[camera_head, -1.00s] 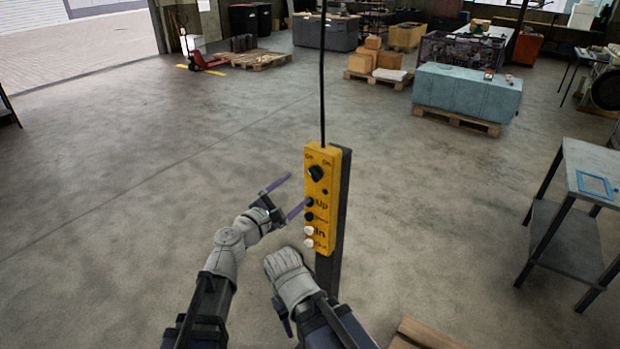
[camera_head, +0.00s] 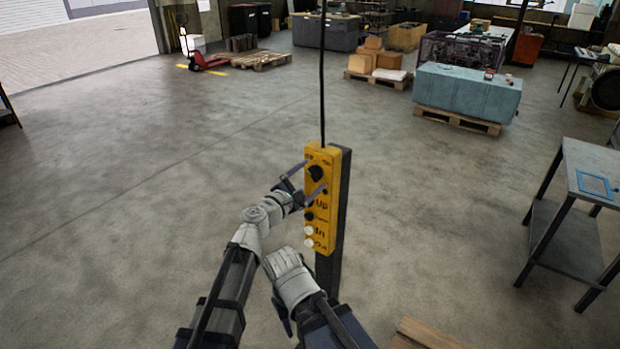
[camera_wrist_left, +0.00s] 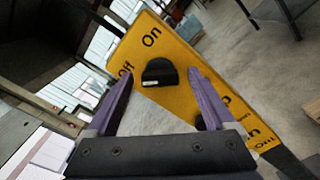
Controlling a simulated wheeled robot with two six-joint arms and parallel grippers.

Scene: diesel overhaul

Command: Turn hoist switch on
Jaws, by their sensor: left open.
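The yellow hoist control box (camera_head: 321,225) hangs upright on a black cable in front of a dark post. Its black rotary switch (camera_head: 316,173) sits near the top, below the "Off" and "On" labels; it also shows in the left wrist view (camera_wrist_left: 160,73). My left gripper (camera_head: 315,177) is open at the box's face, its two purple fingers on either side of the switch. In the left wrist view the fingers (camera_wrist_left: 163,80) flank the knob with gaps on both sides. The knob's pale mark faces the "Off" side. My right arm is low in the head view; its fingertips are hidden.
Black and white buttons (camera_head: 309,230) sit below the switch. A dark post (camera_head: 334,270) stands behind the box. A metal table (camera_head: 570,235) is at the right, and a pallet corner (camera_head: 425,335) at the bottom. The floor at left is clear.

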